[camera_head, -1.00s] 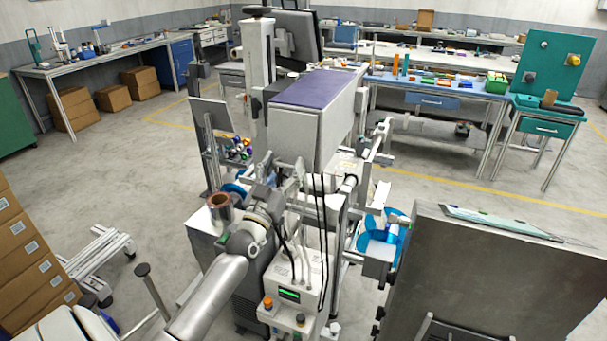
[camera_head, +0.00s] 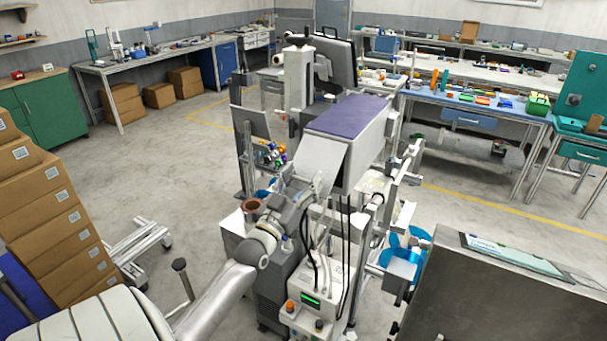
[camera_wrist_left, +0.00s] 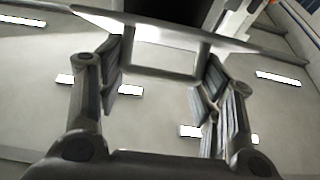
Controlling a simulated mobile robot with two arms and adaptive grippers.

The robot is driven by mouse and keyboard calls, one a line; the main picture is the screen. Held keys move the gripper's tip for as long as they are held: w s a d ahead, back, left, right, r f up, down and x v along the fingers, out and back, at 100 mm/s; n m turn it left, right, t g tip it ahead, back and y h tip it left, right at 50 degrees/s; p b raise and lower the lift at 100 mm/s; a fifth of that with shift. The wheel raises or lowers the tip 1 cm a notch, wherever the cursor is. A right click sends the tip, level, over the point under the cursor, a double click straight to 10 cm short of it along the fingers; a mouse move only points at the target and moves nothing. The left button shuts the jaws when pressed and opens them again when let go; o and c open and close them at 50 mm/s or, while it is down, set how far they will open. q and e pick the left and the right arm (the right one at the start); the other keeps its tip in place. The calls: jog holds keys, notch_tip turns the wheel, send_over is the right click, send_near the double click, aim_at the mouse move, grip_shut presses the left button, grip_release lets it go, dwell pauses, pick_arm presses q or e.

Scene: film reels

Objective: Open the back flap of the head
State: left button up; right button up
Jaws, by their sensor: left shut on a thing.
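The head is a pale box (camera_head: 358,160) with a purple top (camera_head: 348,114), mounted on the machine in the middle of the head view. Its back flap (camera_head: 322,160), a light grey panel, stands swung out from the near end, tilted toward my arm. My left gripper (camera_head: 303,190) is at the flap's lower edge. In the wrist view, my left gripper (camera_wrist_left: 162,78) has its fingers either side of a grey rectangular frame, which looks like the flap's handle, and is shut on it. The exact finger contact is hard to see. My right gripper is out of view.
A copper-coloured cup (camera_head: 252,205) stands just left of my left wrist. Black cables (camera_head: 325,235) hang below the head. A large grey cabinet (camera_head: 490,290) fills the lower right, and stacked cartons (camera_head: 55,225) stand at left.

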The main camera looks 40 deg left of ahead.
pick_arm(q)
jog(key=shift+s+r+g+p, duration=0.15)
jog(key=shift+r+p, duration=0.35)
jog(key=shift+r, duration=0.1)
jog(key=shift+s+r+g+p, duration=0.1)
jog(key=shift+r+g+p, duration=0.05)
jog(key=shift+r+p, duration=0.35)
jog(key=o, duration=1.2)
jog(key=shift+c, duration=0.2)
jog(key=shift+o, duration=1.4)
jog(key=shift+w+f, duration=0.1)
jog(key=shift+f, duration=0.1)
jog(key=shift+w+f, duration=0.1)
jog(key=shift+f, duration=0.1)
jog(key=v, duration=1.2)
jog(key=shift+r, duration=0.1)
